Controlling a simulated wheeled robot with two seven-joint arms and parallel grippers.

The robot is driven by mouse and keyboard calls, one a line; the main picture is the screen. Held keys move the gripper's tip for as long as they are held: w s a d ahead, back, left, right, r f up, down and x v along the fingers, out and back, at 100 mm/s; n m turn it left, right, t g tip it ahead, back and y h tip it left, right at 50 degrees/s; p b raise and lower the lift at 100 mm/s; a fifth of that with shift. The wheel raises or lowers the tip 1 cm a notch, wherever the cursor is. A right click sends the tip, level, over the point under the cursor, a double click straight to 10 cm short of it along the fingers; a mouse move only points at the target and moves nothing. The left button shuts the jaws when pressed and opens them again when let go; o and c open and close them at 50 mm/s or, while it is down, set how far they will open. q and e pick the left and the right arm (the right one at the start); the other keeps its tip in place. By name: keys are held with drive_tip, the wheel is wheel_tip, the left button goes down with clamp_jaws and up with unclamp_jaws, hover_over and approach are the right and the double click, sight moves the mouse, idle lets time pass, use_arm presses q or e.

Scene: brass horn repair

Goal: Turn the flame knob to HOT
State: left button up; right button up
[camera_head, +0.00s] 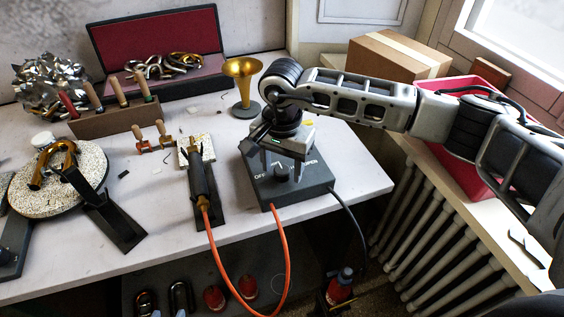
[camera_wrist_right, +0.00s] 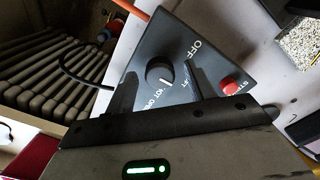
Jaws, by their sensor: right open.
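The dark control box (camera_head: 285,190) sits near the table's front right corner. Its round black knob (camera_wrist_right: 158,72) has a white pointer mark towards the lower right in the wrist view. There, OFF is readable to the knob's upper right. Lettering below the knob is small and partly hidden, and seems to include HOT. In the head view the knob (camera_head: 281,173) is partly seen beneath my right gripper (camera_head: 284,166). My right gripper (camera_wrist_right: 162,75) points down at the box, its open fingers on either side of the knob in the picture. Contact cannot be told. My left gripper is out of view.
A red button (camera_wrist_right: 230,87) is on the box near one finger. An orange hose (camera_head: 280,235) and a black cable leave the box. The torch (camera_head: 200,180) lies left of it, and a brass bell (camera_head: 242,80) stands behind. A radiator (camera_head: 440,225) is at the right.

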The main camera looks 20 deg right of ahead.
drive_tip(key=shift+f, duration=0.15)
drive_tip(key=c, duration=1)
